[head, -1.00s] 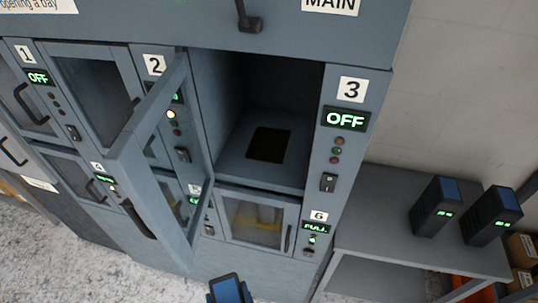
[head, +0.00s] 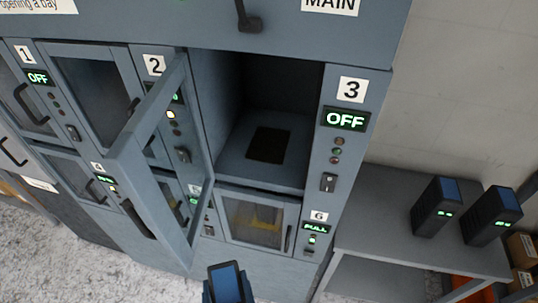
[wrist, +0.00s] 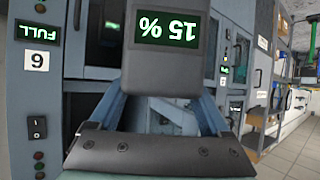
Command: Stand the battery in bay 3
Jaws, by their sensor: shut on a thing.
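The battery (head: 226,283) shows at the bottom edge of the head view, with a dark body and blue top. It also fills the upper middle of the wrist view (wrist: 165,72), its display reading 15 % upside down. My gripper (wrist: 163,100) is shut on it; the contact of the fingers is partly hidden. Bay 3 (head: 228,160) is an empty compartment with a dark square patch (head: 268,145) on its floor. Its door (head: 140,150) stands open to the left. Its sign (head: 345,119) reads OFF. The battery is in front of and below the bay.
Closed bays with glass doors flank and underlie bay 3; the bay 6 sign (head: 316,227) reads FULL. Two dark batteries (head: 436,207) (head: 491,215) stand on a grey side table (head: 385,250) at right. The open door bounds the left side of the bay's front.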

